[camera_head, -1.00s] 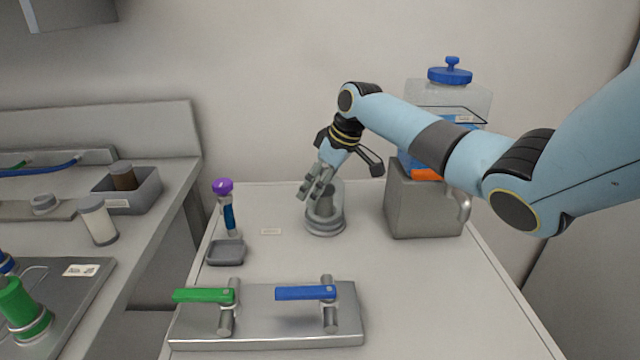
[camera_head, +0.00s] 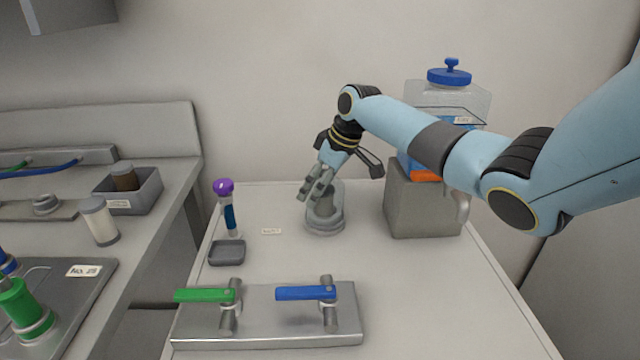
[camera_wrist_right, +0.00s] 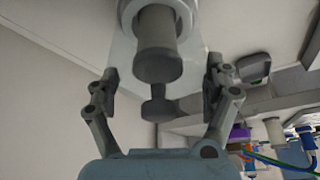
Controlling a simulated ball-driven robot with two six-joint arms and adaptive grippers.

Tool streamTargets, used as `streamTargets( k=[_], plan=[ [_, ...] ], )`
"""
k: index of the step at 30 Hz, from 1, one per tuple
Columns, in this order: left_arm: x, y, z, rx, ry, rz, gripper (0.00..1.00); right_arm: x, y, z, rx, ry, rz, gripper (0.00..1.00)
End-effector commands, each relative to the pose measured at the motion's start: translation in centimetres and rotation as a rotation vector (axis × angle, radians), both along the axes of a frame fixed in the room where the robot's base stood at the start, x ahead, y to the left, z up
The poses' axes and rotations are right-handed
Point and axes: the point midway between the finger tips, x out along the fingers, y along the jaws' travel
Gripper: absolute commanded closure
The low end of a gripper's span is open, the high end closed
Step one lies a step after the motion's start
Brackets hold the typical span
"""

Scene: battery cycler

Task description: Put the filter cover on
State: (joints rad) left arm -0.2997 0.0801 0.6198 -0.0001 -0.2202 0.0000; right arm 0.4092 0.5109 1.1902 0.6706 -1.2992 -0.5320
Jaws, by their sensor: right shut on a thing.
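The filter cover (camera_wrist_right: 121,55) is a clear, hazy cup, hard to make out. My right gripper (camera_head: 316,191) points down-left at the filter stand, and its two fingers (camera_wrist_right: 160,88) sit on either side of the cover, shut on it. The grey filter (camera_wrist_right: 158,45) shows through the cover in the right wrist view. The round grey filter base (camera_head: 325,226) stands on the bench below the gripper. The cover appears around the filter, but I cannot tell whether its rim is seated on the base. My left gripper is out of view.
A grey metal box (camera_head: 425,208) with a blue-lidded clear tank (camera_head: 450,97) stands right of the base. A valve plate (camera_head: 265,327) with green and blue handles is in front.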

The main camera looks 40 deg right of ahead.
Motion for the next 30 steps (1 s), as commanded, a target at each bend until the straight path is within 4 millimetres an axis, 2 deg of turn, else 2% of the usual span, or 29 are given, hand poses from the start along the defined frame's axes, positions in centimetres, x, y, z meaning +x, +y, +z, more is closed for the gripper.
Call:
streamTargets(
  k=[10,11,14,30],
  plan=[
    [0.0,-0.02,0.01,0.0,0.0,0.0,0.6,0.01,0.01,-0.03,0.0,0.0,0.0,0.55],
    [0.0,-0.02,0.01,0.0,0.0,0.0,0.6,0.01,0.01,-0.03,0.0,0.0,0.0,0.12],
    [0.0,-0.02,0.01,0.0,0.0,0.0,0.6,0.01,0.01,-0.03,0.0,0.0,0.0,0.0],
    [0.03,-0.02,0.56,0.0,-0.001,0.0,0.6,0.0,0.02,0.51,0.0,0.0,0.0,0.0]
  ],
)
